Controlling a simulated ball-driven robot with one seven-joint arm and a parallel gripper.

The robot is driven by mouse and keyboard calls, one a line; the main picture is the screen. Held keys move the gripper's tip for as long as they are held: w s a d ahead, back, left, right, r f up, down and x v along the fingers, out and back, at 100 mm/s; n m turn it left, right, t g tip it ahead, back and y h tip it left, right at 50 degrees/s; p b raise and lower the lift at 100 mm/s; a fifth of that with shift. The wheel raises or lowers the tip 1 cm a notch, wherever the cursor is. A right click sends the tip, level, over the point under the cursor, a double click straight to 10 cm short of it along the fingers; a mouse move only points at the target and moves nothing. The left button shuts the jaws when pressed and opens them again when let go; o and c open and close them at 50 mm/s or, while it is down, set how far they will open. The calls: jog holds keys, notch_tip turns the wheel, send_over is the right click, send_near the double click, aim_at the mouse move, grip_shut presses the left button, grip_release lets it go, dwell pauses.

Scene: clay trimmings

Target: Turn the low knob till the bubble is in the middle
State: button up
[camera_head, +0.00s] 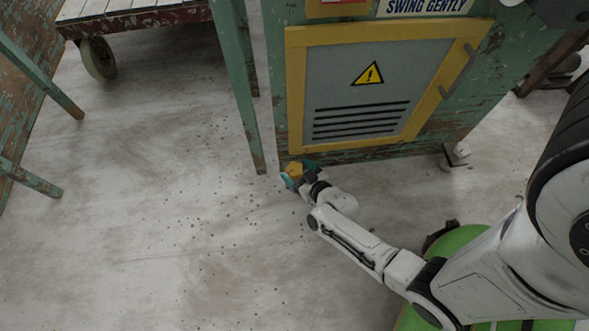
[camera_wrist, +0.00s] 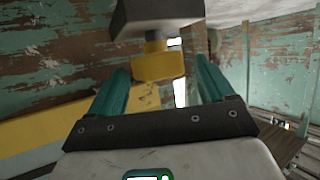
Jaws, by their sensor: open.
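The low knob (camera_head: 293,169) is yellow and sits at the bottom left corner of the cabinet, near the floor. In the wrist view the yellow knob (camera_wrist: 160,62) shows between the tips of my two teal fingers, below a grey block (camera_wrist: 153,14) in the picture. My gripper (camera_head: 297,173) is open with a finger on either side of the knob; a gap shows beside the right finger, and contact on the left is unclear. My gripper also fills the lower wrist view (camera_wrist: 161,85). I see no bubble in either view.
The green, worn cabinet (camera_head: 275,60) has a grey door panel (camera_head: 335,75) in a yellow frame. A small foot (camera_head: 456,156) stands under its right end. A wheeled cart (camera_head: 130,20) is at top left. Crumbs dot the floor (camera_head: 150,230), which is otherwise open.

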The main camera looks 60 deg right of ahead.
jog(key=shift+x, duration=0.9)
jog(key=c, duration=1)
jog(key=shift+o, duration=0.2)
jog(key=shift+r+m+h+p, duration=0.2)
jog(key=shift+m+h+p, duration=0.1)
jog(key=shift+p, duration=0.3)
